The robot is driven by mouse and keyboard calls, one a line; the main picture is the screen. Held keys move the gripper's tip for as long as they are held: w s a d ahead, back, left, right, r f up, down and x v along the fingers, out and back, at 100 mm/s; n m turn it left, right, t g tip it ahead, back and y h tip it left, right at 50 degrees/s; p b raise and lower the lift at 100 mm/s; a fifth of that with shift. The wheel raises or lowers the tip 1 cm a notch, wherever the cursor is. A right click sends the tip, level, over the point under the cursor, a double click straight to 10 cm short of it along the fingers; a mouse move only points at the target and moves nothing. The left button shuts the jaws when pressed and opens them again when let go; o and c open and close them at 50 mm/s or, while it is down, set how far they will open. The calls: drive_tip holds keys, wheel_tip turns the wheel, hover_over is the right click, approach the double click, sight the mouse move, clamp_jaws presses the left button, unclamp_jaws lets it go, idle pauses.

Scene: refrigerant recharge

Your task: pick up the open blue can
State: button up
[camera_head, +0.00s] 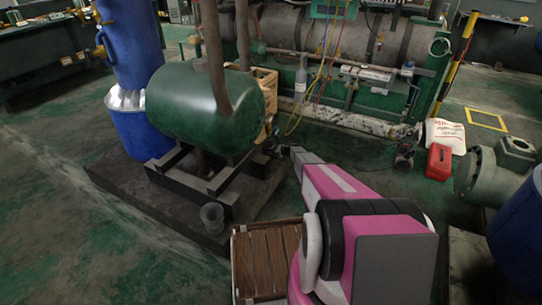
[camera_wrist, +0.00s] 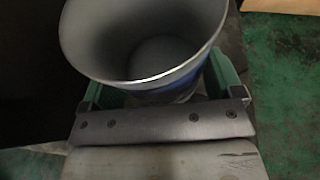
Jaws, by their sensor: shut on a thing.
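The open blue can (camera_wrist: 150,52) fills the upper middle of the wrist view, with its rim toward the camera and its grey inside looking empty. A strip of blue shows on its outer wall, low on the right. My gripper (camera_wrist: 160,92) is shut on the can, with a green-edged finger on each side of it. In the head view my gripper (camera_head: 272,148) is small and dark at the far end of my arm, beside the green tank's stand. I cannot make out the can there, and its base is hidden in both views.
The green tank (camera_head: 205,108) on its dark stand is close left of my gripper. A blue column (camera_head: 130,45) stands behind it. A wooden slatted crate (camera_head: 266,262) lies in front. Green floor between is mostly free.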

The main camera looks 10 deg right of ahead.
drive_tip(key=shift+s+d+r, duration=0.1)
drive_tip(key=shift+r, duration=0.65)
drive_tip(key=s+d, duration=0.4)
drive_tip(key=d, duration=0.3)
drive_tip(key=s+d, duration=0.5)
drive_tip(key=d, duration=0.3)
